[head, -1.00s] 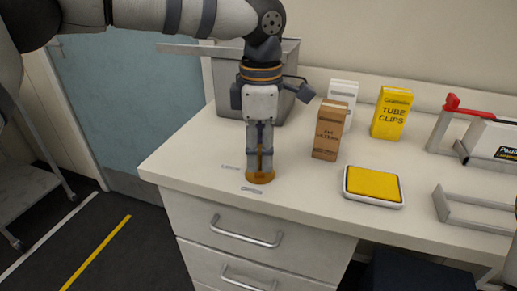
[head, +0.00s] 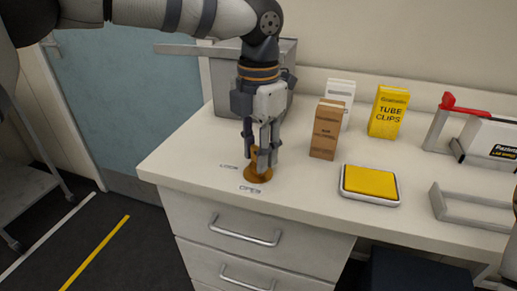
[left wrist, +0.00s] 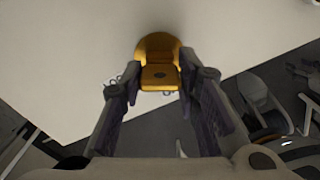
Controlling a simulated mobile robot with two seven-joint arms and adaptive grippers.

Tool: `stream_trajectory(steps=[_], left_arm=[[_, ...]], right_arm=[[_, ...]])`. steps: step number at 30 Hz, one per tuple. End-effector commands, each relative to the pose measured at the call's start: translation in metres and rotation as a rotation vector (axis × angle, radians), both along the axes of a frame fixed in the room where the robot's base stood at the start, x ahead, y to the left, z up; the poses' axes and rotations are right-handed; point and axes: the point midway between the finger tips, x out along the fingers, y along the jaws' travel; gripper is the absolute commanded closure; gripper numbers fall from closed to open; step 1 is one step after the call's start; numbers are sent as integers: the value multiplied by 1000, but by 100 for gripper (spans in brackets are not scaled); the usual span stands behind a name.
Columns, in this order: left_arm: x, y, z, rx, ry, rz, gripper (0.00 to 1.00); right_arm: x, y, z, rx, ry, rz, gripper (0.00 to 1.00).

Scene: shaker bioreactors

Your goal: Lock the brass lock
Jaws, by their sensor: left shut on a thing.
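The brass lock (head: 257,178) is on the front left part of the white counter, with a round base and an upright part above it. My left gripper (head: 258,160) points straight down over it, shut on its upright part. In the left wrist view, the brass lock (left wrist: 158,52) shows a rounded plate and a block with a dark spot, between and beyond the fingers. The fingers hide some of the upright part. My right gripper is not in view.
The counter's left edge is near the lock.

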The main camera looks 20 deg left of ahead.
Motion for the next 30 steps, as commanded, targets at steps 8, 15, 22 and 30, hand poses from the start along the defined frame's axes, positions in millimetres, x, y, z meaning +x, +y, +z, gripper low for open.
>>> stream_trajectory(steps=[8,15,22,30], left_arm=[[0,1,2,2,-2,188,100],[0,1,2,3,-3,452,100],[0,0,1,1,-2,551,100],[0,0,1,0,-2,549,47]], right_arm=[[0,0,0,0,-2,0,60],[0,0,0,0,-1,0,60],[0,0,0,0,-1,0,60],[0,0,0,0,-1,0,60]])
